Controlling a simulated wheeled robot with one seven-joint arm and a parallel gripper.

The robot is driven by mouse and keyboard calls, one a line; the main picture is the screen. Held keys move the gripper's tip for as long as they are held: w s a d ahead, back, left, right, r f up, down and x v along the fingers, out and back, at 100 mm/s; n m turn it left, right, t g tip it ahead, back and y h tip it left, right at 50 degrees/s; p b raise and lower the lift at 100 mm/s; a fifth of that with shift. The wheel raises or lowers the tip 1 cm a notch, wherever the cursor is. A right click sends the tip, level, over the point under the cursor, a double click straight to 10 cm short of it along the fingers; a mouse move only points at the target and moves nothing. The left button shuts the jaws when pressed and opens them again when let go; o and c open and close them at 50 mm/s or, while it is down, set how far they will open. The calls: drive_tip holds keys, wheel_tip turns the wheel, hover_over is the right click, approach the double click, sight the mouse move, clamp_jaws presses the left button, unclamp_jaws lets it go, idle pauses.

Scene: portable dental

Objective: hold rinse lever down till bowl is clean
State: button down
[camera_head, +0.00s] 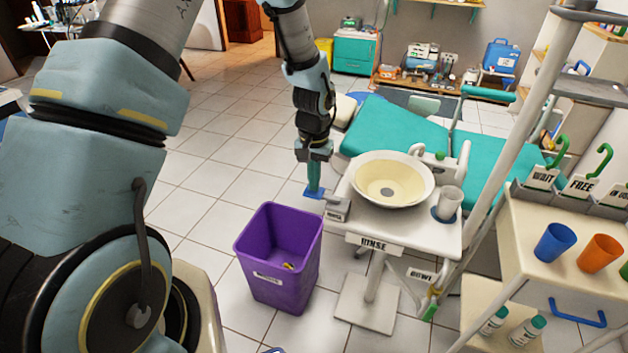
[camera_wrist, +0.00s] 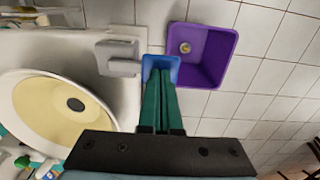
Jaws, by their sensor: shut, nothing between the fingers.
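The rinse bowl (camera_head: 414,170) is a white basin on a white stand, with a pale yellow film inside and a dark drain; the wrist view also shows the bowl (camera_wrist: 32,78) at the left. The blue rinse lever (camera_head: 317,193) sticks out from a grey block at the stand's left edge, and the lever (camera_wrist: 161,61) is under my fingertips in the wrist view. My gripper (camera_head: 314,188) points down with its green fingers together and empty. Its tips (camera_wrist: 159,86) overlap the lever and appear to touch it; I cannot tell how far it is pressed.
A purple bin (camera_head: 280,254) stands on the floor just below and left of the lever. A grey-white cup (camera_head: 448,203) sits right of the bowl. A teal dental chair (camera_head: 400,131) is behind. A cart (camera_head: 585,291) with cups stands right. The tiled floor at left is free.

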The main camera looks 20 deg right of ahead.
drive_tip(key=shift+w+a+f+g+h+p, duration=0.25)
drive_tip(key=shift+a+f+g+h+p, duration=0.15)
drive_tip(key=shift+g+h, duration=0.2)
drive_tip(key=shift+w+f+g+h, duration=0.1)
drive_tip(key=shift+f+g+h, duration=0.3)
drive_tip(key=shift+f, duration=0.1)
drive_tip(key=shift+a+f, duration=0.1)
drive_tip(key=shift+f, duration=0.15)
drive_tip(key=shift+r, duration=0.1)
idle(2.4)
drive_tip(key=shift+r+p, duration=0.55)
drive_tip(key=shift+r, duration=0.35)
